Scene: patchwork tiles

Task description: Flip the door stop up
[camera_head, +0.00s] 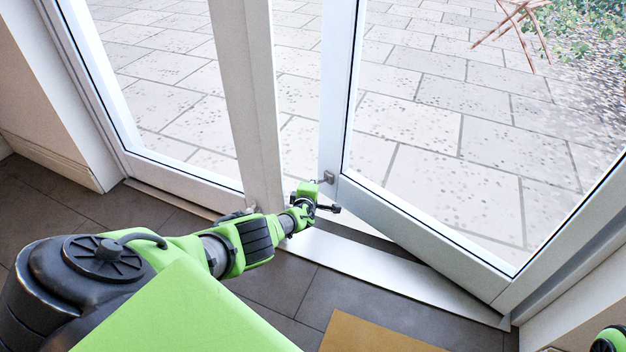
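A small grey fitting, which looks like the door stop (328,177), sits low on the free edge of the glazed door (400,225). Whether it is flipped up or down is too small to tell. The door stands ajar, with a gap between it and the white post at left. My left arm reaches in from the left, and its gripper (328,207) is just below the fitting, close to the door's bottom corner. I cannot tell whether it touches the fitting. Its fingers are small and dark, and their opening is unclear. My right gripper is not in view.
A white sill (375,268) runs below the door. Dark floor tiles (285,285) and a tan mat (370,335) lie in front. Pale paving (430,125) is outside.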

